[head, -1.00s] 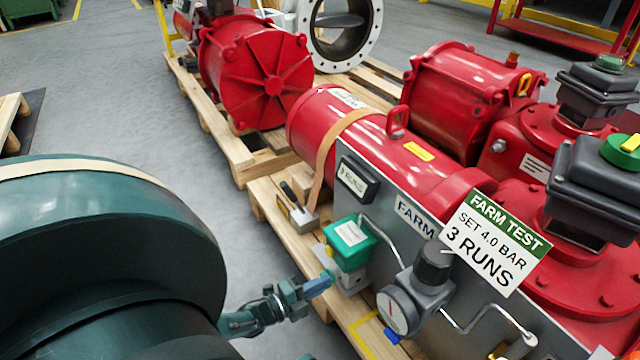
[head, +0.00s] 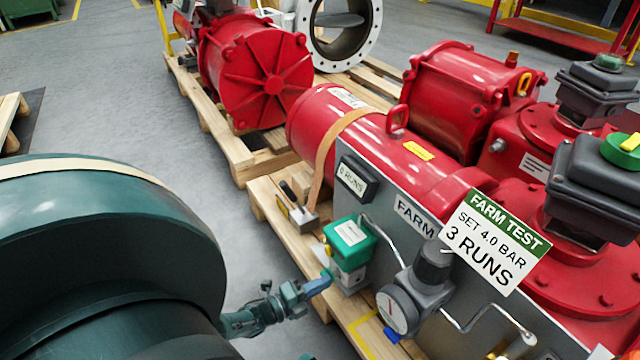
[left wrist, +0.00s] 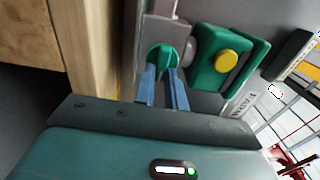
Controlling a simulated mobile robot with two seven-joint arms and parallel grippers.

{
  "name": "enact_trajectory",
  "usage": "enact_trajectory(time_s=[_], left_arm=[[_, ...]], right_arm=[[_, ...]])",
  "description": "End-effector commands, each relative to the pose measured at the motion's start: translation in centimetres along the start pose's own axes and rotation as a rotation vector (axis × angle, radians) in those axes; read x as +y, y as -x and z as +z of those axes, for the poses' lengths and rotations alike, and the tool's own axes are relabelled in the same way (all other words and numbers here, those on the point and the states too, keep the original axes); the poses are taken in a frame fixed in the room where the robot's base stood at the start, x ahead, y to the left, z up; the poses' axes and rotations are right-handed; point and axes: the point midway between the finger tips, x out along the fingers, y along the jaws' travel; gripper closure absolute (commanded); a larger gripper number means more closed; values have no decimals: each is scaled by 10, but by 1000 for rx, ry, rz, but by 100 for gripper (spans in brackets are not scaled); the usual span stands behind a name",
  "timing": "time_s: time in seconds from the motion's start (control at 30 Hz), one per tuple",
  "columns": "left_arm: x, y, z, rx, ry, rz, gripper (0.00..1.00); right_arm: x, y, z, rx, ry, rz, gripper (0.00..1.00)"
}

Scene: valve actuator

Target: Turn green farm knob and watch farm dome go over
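The green farm knob (left wrist: 162,56) is in the left wrist view, below a green solenoid box with a yellow button (left wrist: 226,61). The blue fingers of my left gripper (left wrist: 161,76) lie on both sides of the knob's grip and look closed on it. In the head view my left gripper (head: 318,284) reaches the lower left of the green box (head: 348,243), and the knob is mostly hidden there. The farm dome (head: 624,148), green with a yellow bar, tops a dark box at the right edge.
The red FARM actuator (head: 450,182) lies on a wooden pallet, with a gauge (head: 392,312), a counter (head: 354,180) reading 0 RUNS and a FARM TEST card (head: 492,240). A flanged ring valve (head: 372,38) stands behind.

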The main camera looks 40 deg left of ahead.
Motion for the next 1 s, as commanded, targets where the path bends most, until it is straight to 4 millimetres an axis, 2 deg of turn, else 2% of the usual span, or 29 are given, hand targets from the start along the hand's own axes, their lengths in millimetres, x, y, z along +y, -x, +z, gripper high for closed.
enact_trajectory(time_s=[0.03,0.23,0.57,0.67,1.0], left_arm=[[1,1,0,0,0,2,83],[0,0,0,0,1,1,67],[0,6,0,0,2,2,66],[-1,18,0,0,2,2,66],[0,93,0,-1,2,4,66]], right_arm=[[0,0,0,0,0,0,64],[0,0,0,0,0,0,64],[0,-1,-1,0,-1,0,64],[1,-2,-2,-6,-5,0,64],[-4,5,11,-91,-61,7,64]])
